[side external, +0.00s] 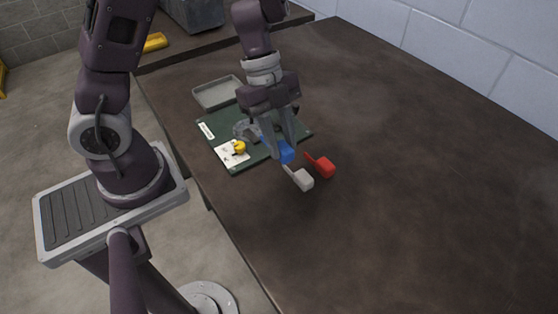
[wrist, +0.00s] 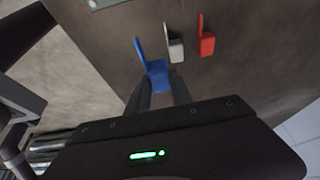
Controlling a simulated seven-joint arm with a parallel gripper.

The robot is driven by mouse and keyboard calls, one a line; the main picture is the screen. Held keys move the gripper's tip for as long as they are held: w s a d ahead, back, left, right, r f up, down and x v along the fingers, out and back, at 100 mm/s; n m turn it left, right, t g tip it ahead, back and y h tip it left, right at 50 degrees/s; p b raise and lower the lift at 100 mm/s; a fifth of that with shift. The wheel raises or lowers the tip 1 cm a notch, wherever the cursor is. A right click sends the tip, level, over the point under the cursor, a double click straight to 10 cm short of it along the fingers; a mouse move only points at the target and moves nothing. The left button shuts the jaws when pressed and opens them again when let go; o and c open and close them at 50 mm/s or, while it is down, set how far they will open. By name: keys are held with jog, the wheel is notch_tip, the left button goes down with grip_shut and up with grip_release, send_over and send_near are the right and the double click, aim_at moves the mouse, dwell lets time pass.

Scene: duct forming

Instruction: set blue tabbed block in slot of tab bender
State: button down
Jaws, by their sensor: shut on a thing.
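The blue tabbed block (side external: 284,152) is held between the fingers of my gripper (side external: 283,142), above the table by the near right edge of the green mat. In the wrist view the blue block (wrist: 158,76) sits at the fingertips of my gripper (wrist: 160,92), its thin tab pointing up in the picture. The tab bender is probably the grey device (side external: 243,130) on the green mat, partly hidden behind my gripper; its slot cannot be made out.
A white tabbed block (side external: 304,181) and a red tabbed block (side external: 325,168) lie on the table close by. The green mat (side external: 213,119) carries a white card (side external: 226,157) and a yellow piece (side external: 240,146). A grey tray (side external: 211,97) lies behind. The table's right side is clear.

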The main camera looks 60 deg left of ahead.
jog(key=w+a+f, duration=0.1)
jog(key=a, duration=0.4)
jog(key=w+a+f, duration=0.1)
jog(key=a, duration=0.5)
jog(key=w+a+f, duration=0.1)
jog(key=w+a, duration=0.1)
jog(key=a, duration=0.4)
jog(key=shift+w+f, duration=0.1)
jog(key=shift+f, duration=2.3)
jog(key=shift+f, duration=0.1)
jog(key=c, duration=1.1)
grip_release()
jog(key=shift+o, duration=0.2)
